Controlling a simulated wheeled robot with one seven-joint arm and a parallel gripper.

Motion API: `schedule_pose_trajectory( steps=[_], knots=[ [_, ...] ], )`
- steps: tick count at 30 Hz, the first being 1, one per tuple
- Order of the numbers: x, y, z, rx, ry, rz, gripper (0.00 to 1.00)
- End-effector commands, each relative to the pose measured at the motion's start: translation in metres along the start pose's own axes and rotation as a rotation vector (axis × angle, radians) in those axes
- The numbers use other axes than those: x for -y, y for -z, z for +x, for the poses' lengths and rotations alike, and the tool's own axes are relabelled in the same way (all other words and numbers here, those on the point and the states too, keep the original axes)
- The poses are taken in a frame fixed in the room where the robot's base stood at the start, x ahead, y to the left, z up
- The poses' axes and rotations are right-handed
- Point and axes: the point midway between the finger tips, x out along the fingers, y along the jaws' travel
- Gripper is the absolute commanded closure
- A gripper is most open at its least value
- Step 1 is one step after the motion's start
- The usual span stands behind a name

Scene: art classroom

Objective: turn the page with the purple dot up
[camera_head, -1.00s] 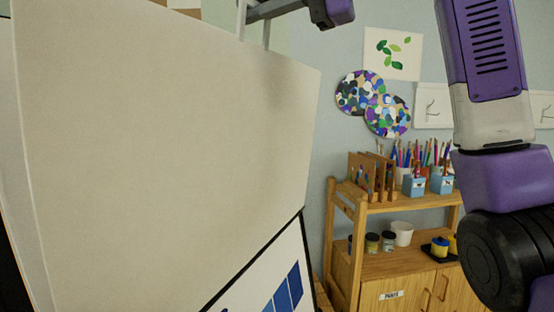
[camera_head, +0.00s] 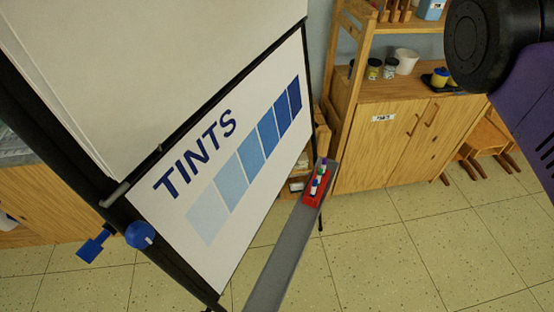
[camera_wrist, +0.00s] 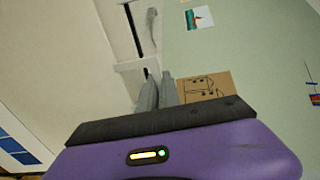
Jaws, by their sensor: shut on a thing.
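A large blank white page (camera_head: 150,60) fills the upper left of the head view, on a black-framed flip-chart stand (camera_head: 60,115). Below its lower edge shows a page with the heading TINTS (camera_head: 190,160) and a row of blue squares. No purple dot can be seen. In the wrist view, my gripper (camera_wrist: 157,90) has its grey fingers close together, shut at the edge of the pale raised page (camera_wrist: 60,60). The contact is small and partly hidden. My gripper is outside the head view.
A grey tray ledge (camera_head: 280,260) with a red marker holder (camera_head: 316,188) sticks out below the chart. A blue knob (camera_head: 140,235) is on the stand's left side. A wooden cabinet (camera_head: 405,140) stands behind at right. Tiled floor at lower right is clear.

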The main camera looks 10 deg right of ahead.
Motion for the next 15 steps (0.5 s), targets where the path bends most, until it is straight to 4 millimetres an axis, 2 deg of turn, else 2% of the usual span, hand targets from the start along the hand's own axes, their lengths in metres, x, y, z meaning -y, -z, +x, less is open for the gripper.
schedule_pose_trajectory(
  steps=[15],
  knots=[
    [0.006, -0.001, 0.042, 0.001, 0.003, -0.002, 1.0]
  ],
)
